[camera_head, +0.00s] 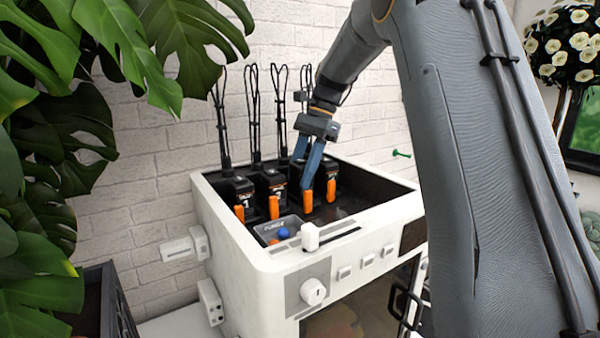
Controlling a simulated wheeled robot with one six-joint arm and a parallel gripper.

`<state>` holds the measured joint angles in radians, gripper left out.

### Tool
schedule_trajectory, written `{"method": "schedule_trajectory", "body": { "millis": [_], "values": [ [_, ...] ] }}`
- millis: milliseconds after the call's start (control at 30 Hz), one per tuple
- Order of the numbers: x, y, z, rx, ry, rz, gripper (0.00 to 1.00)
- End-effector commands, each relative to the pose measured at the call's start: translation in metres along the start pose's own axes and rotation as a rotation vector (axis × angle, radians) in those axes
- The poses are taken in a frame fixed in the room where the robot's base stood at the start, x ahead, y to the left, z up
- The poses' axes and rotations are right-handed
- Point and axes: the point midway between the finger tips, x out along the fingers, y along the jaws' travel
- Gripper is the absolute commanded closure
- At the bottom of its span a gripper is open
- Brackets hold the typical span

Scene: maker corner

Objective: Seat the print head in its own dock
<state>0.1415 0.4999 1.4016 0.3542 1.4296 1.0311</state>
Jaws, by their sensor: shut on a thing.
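Several black print heads with orange front tabs and black cables stand in a row inside the white printer (235,235). The far left head (237,188) and the head beside it (270,184) stand clear of my gripper. My gripper (305,178) reaches down from above, its blue fingers shut on the third print head (307,202) from the left. The fingers hide much of that head. It sits roughly level with its neighbours; its underside and dock are hidden, so I cannot tell whether it is seated. Another head (330,182) stands just to its right.
The printer's raised white rim surrounds the row. A small tray with a blue ball (283,233) and a white block (310,236) are at the front. Cables rise close to my gripper. Large leaves (60,150) hang at left; a brick wall stands behind.

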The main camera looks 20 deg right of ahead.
Motion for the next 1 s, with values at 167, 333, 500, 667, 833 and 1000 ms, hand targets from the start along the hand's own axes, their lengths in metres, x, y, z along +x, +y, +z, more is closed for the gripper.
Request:
{"method": "schedule_trajectory", "body": {
  "millis": [167,333,500,667,833,1000],
  "values": [
    [0.0018,0.0001,-0.0007,0.0,0.0,0.0,0.88],
    [0.0045,-0.0002,-0.0018,0.0,0.0,-0.001,0.88],
    [0.0068,-0.0003,-0.0029,0.0,0.0,-0.001,0.88],
    [0.0074,-0.0003,-0.0031,0.0,0.0,-0.001,0.88],
    [0.0074,-0.0003,-0.0031,0.0,0.0,-0.001,0.88],
    [0.0074,-0.0002,-0.0031,0.0,0.0,-0.001,0.51]
  ]
}}
